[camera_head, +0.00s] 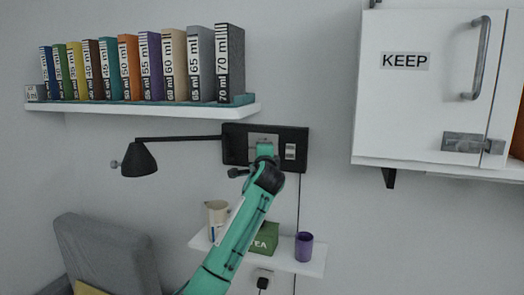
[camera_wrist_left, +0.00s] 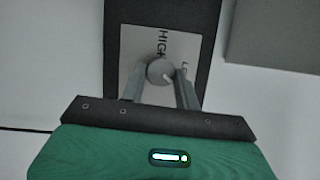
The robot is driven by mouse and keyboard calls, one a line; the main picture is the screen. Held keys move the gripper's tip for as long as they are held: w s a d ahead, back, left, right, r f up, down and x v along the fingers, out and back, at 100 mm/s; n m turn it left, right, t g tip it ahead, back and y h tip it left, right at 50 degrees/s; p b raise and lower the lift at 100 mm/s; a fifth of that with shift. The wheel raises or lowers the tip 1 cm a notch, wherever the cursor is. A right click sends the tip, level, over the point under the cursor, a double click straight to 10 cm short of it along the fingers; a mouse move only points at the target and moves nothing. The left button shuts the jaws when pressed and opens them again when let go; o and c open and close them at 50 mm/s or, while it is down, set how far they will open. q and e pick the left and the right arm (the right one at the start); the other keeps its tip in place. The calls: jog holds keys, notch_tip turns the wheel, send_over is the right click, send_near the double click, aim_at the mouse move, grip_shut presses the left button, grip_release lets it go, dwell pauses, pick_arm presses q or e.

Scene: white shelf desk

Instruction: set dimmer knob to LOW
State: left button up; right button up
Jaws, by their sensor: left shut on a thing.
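The dimmer knob (camera_wrist_left: 160,71) is a small grey round knob on a light plate with the words HIGH and LOW, seen in the left wrist view. A pale mark on the knob sits at its lower right; which setting it points to I cannot tell for sure. My left gripper (camera_wrist_left: 161,80) is shut on the knob, one finger on each side. In the head view the black wall panel (camera_head: 234,146) holds the plate, and my left gripper (camera_head: 265,150) is against it, hiding the knob. My right gripper is not in view.
A black wall lamp (camera_head: 139,160) reaches left from the panel. A book shelf (camera_head: 140,109) hangs above left. A small shelf (camera_head: 310,267) below holds a jug, a green tea box and a purple cup (camera_head: 304,246). A white cabinet (camera_head: 415,110) hangs at right.

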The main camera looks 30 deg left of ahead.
pick_arm(q)
jog(key=shift+r+n+g+h+p, duration=0.15)
jog(key=shift+n+g+h+p, duration=0.4)
jog(key=shift+n+p, duration=0.75)
jog(key=shift+r+n+g+h+p, duration=0.15)
jog(key=shift+n+g+h+p, duration=0.45)
jog(key=shift+n, duration=1.3)
jog(key=shift+f, duration=0.1)
jog(key=o, duration=1)
jog(key=shift+a, duration=0.1)
jog(key=shift+c, duration=0.2)
jog(key=shift+s, duration=0.1)
jog(key=b+v, duration=0.4)
jog(key=v, duration=0.9)
jog(key=shift+s+d, duration=0.25)
jog(key=shift+s, duration=0.05)
